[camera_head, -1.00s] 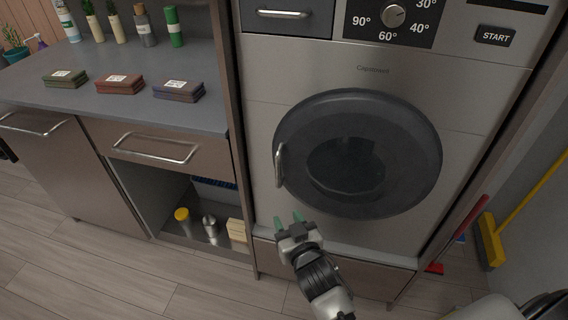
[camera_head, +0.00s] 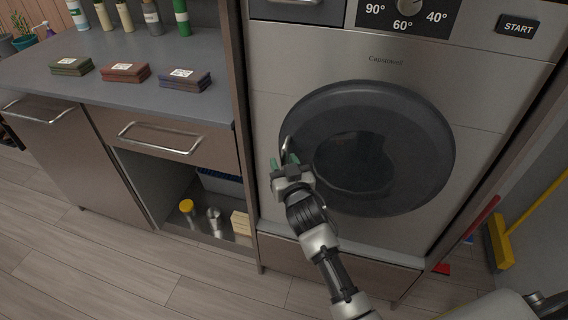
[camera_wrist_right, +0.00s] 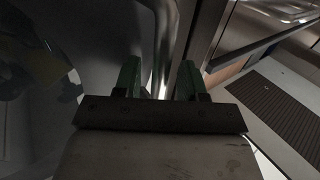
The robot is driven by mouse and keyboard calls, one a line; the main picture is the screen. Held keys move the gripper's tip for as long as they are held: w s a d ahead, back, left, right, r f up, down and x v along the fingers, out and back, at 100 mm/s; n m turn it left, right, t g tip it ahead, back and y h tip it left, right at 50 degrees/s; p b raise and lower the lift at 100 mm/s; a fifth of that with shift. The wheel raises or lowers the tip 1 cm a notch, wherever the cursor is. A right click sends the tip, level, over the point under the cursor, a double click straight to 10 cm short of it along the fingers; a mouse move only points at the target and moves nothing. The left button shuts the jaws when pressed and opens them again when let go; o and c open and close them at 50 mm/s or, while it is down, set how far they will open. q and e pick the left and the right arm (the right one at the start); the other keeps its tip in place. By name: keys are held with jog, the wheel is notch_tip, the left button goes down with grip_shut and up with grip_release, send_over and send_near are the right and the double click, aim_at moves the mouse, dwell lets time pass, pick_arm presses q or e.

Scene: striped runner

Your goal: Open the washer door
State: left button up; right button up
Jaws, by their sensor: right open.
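The washer (camera_head: 345,75) has a round dark door (camera_head: 415,190) that looks closed in the head view. Its curved metal handle (camera_head: 286,146) is on the door's left edge, partly hidden by my right gripper (camera_head: 285,161). That gripper is open, with its green fingertips at the handle. In the right wrist view, the bright vertical handle (camera_wrist_right: 163,45) runs between the two open fingers (camera_wrist_right: 157,82); I cannot tell whether they touch it. My left gripper is not in view.
A grey counter (camera_head: 110,45) with cloth stacks and bottles stands to the left, above a drawer with a bar handle (camera_head: 160,138). An open shelf (camera_head: 225,240) below holds jars. A yellow broom (camera_head: 500,240) leans at the right. The floor in front is clear.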

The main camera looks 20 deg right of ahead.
jog(key=shift+w, duration=0.1)
grip_shut()
dwell(0.3)
